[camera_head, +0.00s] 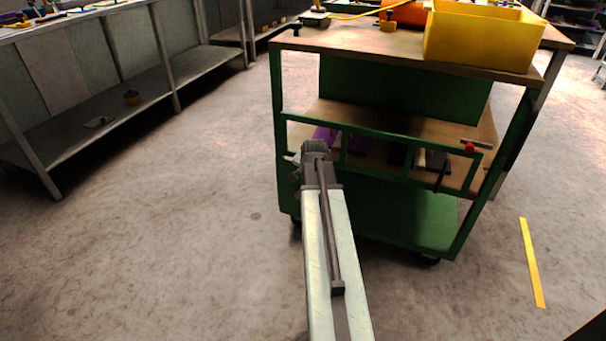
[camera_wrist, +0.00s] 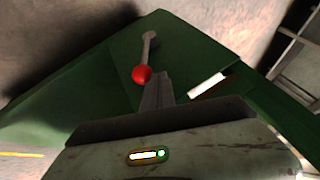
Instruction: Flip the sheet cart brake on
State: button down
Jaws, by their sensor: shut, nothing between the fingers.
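The sheet cart is a green frame (camera_head: 372,131) with a wooden top, standing ahead in the head view. My gripper (camera_head: 316,150) is in front of its left side, at about the height of the upper rail. In the wrist view my gripper (camera_wrist: 160,82) is shut and empty. A red ball knob (camera_wrist: 142,75) on a grey lever (camera_wrist: 149,45) is just left of the fingertips, over a green panel. I cannot tell whether they touch. A second red knob (camera_head: 469,147) shows at the cart's right side. My gripper may hide the near lever in the head view.
A yellow bin (camera_head: 480,38) stands on the cart top. Purple and dark items sit on its middle shelf behind the rail. A long grey bench (camera_head: 85,110) is at the left. Open floor lies around, with a yellow strip (camera_head: 532,262) at the right.

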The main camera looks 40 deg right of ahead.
jog(key=shift+s+a+f+b, duration=0.15)
jog(key=shift+s+f+b, duration=0.15)
jog(key=shift+s, duration=0.3)
jog(key=shift+s, duration=0.2)
